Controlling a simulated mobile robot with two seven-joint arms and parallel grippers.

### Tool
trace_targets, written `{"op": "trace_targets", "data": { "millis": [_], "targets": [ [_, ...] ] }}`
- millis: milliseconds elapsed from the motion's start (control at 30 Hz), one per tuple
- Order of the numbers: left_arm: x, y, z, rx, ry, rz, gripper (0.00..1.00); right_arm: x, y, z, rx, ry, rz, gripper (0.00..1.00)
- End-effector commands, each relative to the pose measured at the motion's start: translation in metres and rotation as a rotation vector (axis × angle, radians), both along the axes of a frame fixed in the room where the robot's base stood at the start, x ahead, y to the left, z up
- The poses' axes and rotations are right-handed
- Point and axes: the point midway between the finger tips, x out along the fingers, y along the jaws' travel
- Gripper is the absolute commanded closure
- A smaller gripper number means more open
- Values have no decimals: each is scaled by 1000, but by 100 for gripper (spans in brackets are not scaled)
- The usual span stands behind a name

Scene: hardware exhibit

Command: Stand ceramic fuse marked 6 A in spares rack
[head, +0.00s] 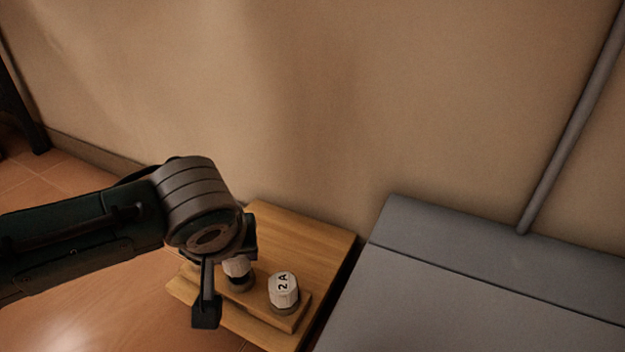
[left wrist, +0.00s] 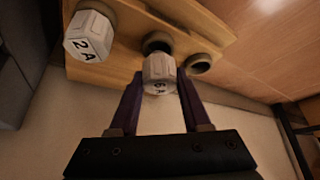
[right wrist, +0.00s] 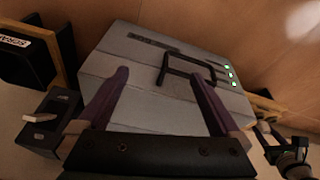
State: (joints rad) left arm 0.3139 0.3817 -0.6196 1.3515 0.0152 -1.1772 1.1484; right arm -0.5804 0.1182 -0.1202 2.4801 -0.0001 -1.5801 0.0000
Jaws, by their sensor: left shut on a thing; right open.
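The wooden spares rack (head: 288,322) stands low by the wall, left of the grey cabinet. A white ceramic fuse marked 2 A (head: 284,291) stands upright in it; it also shows in the left wrist view (left wrist: 88,37). My left gripper (left wrist: 160,78) is shut on another white fuse (left wrist: 159,72), whose marking is too small to read surely. This fuse (head: 237,267) is over or at the middle dark socket (left wrist: 157,43); I cannot tell whether it is seated. The end socket (left wrist: 200,64) looks empty. My right gripper (right wrist: 165,75) is open and empty, apart from the rack.
The grey cabinet (head: 480,290) fills the right side. The right wrist view shows a grey box (right wrist: 180,105) with a black handle (right wrist: 187,70) and small lights, a switch (right wrist: 40,118), and a black bin (right wrist: 25,60) with a partly readable label. The wall is close behind the rack.

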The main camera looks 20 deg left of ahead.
Motion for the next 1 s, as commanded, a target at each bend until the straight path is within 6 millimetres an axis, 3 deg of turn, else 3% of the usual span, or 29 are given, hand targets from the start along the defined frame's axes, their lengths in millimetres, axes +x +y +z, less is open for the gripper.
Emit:
{"op": "trace_targets", "data": {
  "millis": [1000],
  "targets": [
    [0,0,-9,-1,0,0,100,0,-1,-2,-4,-1,2,0]
  ]
}}
